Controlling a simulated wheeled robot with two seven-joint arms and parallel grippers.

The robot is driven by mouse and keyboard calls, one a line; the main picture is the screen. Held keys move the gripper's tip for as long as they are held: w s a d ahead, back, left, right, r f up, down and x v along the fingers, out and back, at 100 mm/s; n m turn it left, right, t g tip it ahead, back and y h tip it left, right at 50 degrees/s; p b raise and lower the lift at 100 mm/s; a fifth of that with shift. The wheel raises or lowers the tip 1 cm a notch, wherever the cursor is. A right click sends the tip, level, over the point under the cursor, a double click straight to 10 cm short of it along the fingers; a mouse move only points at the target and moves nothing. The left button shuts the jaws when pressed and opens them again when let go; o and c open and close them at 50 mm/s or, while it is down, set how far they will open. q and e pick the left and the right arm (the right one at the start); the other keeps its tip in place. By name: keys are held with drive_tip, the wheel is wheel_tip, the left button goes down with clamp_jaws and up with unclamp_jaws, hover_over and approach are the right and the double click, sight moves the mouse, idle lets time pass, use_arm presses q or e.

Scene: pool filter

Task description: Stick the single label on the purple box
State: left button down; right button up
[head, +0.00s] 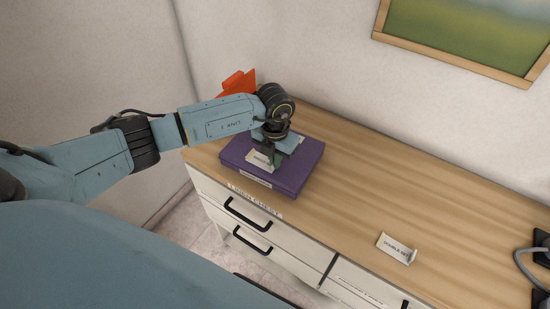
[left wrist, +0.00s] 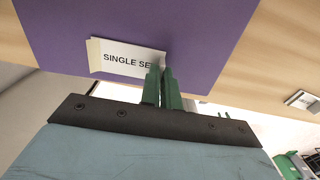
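The purple box (head: 296,177) lies flat on the wooden top of a chest, at its left end in the head view. Its purple top also fills much of the left wrist view (left wrist: 210,25). A white label reading "SINGLE SE…" (left wrist: 120,58) is at the box top; it shows under my gripper in the head view (head: 260,160). My left gripper (left wrist: 163,72) has its green fingers close together at the label's right end, over its last letters. I cannot tell whether the label touches the box. My right gripper is not in view.
A second white label (head: 396,248) lies on the chest top (head: 400,195) toward the right. An orange object (head: 238,84) stands behind my left arm. Dark items and a cable (head: 540,260) are at the right edge. The middle of the top is clear.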

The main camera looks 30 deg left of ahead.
use_arm(q)
drive_tip(key=shift+s+f, duration=0.1)
drive_tip(key=shift+f, duration=0.05)
drive_tip(key=c, duration=1.6)
unclamp_jaws()
drive_tip(key=shift+o, duration=0.2)
wheel_tip(320, 180, up, 14)
drive_tip(key=shift+f+b, duration=0.25)
drive_tip(key=shift+b, duration=0.2)
